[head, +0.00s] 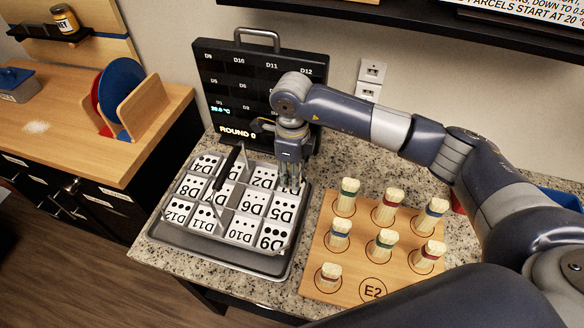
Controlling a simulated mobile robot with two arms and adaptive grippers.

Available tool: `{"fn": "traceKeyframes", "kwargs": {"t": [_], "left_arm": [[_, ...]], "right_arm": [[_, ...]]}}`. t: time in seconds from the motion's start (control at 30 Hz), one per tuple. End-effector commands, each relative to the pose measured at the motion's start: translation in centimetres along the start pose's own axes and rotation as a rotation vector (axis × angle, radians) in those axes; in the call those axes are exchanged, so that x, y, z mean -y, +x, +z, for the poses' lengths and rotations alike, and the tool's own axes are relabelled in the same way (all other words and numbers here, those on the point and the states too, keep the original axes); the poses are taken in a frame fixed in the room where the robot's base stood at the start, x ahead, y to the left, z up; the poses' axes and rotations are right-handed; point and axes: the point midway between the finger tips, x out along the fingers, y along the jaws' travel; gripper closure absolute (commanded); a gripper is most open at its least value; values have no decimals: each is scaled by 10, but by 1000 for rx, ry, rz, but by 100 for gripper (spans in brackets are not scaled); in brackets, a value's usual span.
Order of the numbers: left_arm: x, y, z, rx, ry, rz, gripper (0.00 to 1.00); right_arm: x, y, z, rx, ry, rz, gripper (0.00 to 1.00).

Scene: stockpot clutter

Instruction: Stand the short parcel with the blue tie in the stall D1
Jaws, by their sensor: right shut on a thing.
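My right gripper (290,176) points down over the back right of the metal tray (222,252), at the stall labelled D1 (290,188). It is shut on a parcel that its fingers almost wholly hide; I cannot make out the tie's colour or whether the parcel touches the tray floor. Several tied parcels stand on the wooden board to the right, among them one with a blue tie (436,211) at the right and one with a bluish tie (339,236) at the left. My left gripper is not in view.
The wooden board (316,255) has a bare circle marked E2 (372,291). The tray has a raised black handle (229,164) and thin dividers. A dark panel reading ROUND 0 (238,132) stands close behind. A wooden rack (140,107) with discs stands at left.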

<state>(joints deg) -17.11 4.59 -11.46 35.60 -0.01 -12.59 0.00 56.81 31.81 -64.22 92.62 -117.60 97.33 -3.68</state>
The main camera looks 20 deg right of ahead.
Motion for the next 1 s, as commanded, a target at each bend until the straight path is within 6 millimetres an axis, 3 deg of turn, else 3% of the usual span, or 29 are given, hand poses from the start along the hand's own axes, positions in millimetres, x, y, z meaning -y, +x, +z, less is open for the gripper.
{"fn": "traceKeyframes", "kwargs": {"t": [0.37, 0.4, 0.47, 0.9, 1.0], "left_arm": [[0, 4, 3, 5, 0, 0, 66], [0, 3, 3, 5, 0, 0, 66], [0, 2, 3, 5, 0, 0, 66], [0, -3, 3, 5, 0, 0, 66], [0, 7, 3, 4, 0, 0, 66]], "right_arm": [[0, 6, 0, 2, 0, -1, 98], [0, 5, 0, 2, 0, -1, 66], [0, 5, 0, 2, 0, -1, 52], [0, -1, 0, 2, 0, -1, 52], [2, -11, 2, 6, 0, -6, 52]]}}
